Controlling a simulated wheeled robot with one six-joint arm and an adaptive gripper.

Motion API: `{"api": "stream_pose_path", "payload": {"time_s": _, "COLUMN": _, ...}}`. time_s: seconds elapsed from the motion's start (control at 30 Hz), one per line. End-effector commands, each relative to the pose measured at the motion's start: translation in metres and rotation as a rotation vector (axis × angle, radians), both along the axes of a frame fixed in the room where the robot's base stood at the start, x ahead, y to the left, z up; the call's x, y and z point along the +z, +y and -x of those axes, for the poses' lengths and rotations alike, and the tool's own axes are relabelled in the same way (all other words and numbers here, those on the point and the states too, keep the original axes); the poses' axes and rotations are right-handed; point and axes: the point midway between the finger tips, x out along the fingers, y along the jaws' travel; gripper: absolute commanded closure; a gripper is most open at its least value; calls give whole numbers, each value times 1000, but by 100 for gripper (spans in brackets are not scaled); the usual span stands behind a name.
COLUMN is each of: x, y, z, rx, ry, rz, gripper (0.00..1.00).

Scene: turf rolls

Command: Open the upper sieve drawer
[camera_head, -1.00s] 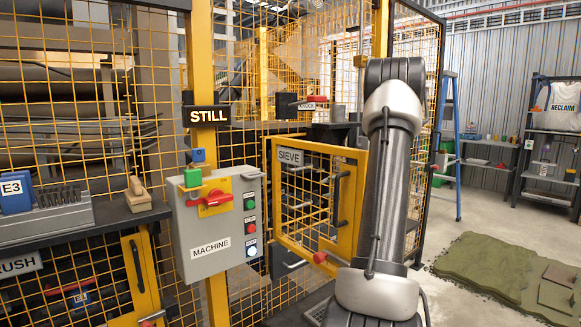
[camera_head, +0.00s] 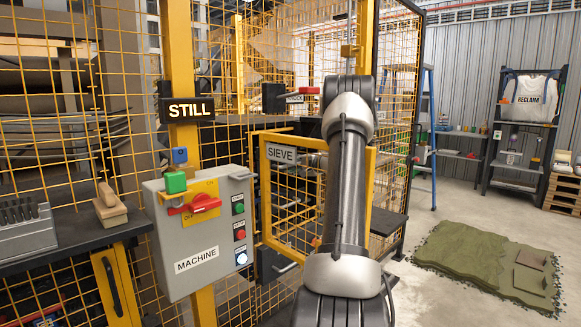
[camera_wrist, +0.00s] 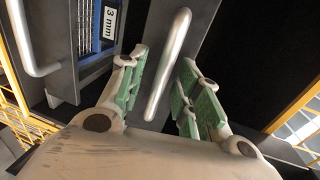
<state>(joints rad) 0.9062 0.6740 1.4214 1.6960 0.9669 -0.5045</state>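In the wrist view my gripper (camera_wrist: 160,88) is open, with green pads on its fingers. A slanted metal bar handle (camera_wrist: 167,65) on a grey front stands between the fingers, and I see no clear contact. A second bar handle (camera_wrist: 34,40) is at the left, near a mesh panel and a "3 mm" label (camera_wrist: 109,22). I cannot tell which handle belongs to the upper drawer. My gripper is hidden there.
The grey MACHINE box (camera_head: 196,262) with a red switch and buttons is left of the gate. The STILL sign (camera_head: 188,110) hangs on a yellow post. Yellow mesh fencing surrounds the area. Turf (camera_head: 490,260) lies on the open floor at the right.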

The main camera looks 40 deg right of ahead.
Motion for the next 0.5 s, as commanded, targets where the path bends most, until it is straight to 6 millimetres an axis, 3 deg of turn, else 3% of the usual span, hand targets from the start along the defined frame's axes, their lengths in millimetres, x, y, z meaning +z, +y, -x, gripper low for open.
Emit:
{"api": "stream_pose_path", "payload": {"time_s": 0.33, "x": -1, "y": 1, "z": -7, "rx": 1, "ry": 0, "rz": -1, "gripper": 67}}
{"api": "stream_pose_path", "payload": {"time_s": 0.5, "x": -1, "y": 1, "z": -7, "rx": 1, "ry": 0, "rz": 0, "gripper": 96}}
